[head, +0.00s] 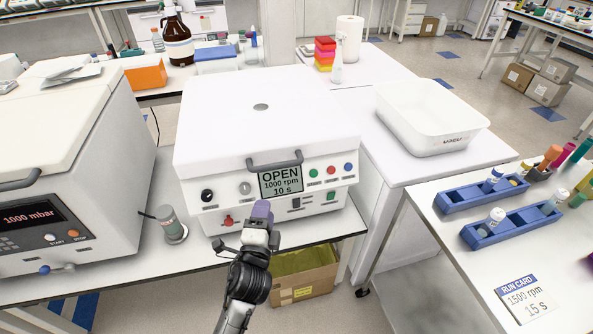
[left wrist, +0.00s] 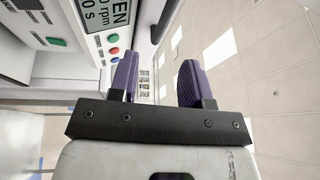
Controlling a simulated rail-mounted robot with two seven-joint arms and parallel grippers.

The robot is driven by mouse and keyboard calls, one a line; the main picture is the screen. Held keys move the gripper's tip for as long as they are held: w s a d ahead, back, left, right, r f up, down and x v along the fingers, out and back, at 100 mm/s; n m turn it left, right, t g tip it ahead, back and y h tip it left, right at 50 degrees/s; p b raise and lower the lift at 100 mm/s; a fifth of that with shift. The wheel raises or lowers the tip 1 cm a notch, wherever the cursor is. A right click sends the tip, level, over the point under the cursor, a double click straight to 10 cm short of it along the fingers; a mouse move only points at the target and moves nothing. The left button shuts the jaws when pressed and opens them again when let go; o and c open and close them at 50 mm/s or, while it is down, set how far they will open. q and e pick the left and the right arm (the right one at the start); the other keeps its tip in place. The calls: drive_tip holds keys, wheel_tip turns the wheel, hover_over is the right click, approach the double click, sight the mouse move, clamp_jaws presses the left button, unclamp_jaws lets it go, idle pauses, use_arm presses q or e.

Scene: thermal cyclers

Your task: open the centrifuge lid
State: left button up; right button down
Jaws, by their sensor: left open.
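The centrifuge (head: 188,193) is a white box on the bench in the head view, with a display (head: 280,182) reading OPEN, 1000 rpm, 10 s. Its broad white lid (head: 225,120) lies down over the body. A grey bar handle (head: 275,163) sits at the lid's front edge, and a dark bar, likely this handle, shows in the left wrist view (left wrist: 165,22). My left gripper (head: 262,210) is in front of the front panel, below the handle and apart from it. In the left wrist view its purple fingers (left wrist: 158,82) are spread with nothing between them. My right gripper is out of view.
A vacuum device (head: 110,150) reading 1000 mbar stands on the left, with a small grey-green container (head: 170,224) between it and the centrifuge. A white tub (head: 430,117) is on the right. Blue tube racks (head: 483,195) and a run card (head: 525,298) lie on the right table.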

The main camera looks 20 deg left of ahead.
sight(275, 168)
use_arm(q)
drive_tip(key=w+r+b, duration=0.1)
drive_tip(key=w, duration=0.3)
drive_tip(key=w+a+r+m+b, duration=0.1)
drive_tip(key=w, duration=0.4)
drive_tip(key=w+r+m+b, duration=0.1)
drive_tip(key=w, duration=0.3)
drive_tip(key=shift+w+a+h, duration=0.25)
drive_tip(key=shift+w+h, duration=0.05)
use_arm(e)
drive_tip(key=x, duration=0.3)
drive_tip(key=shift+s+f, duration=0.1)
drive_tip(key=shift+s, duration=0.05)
use_arm(q)
clamp_jaws()
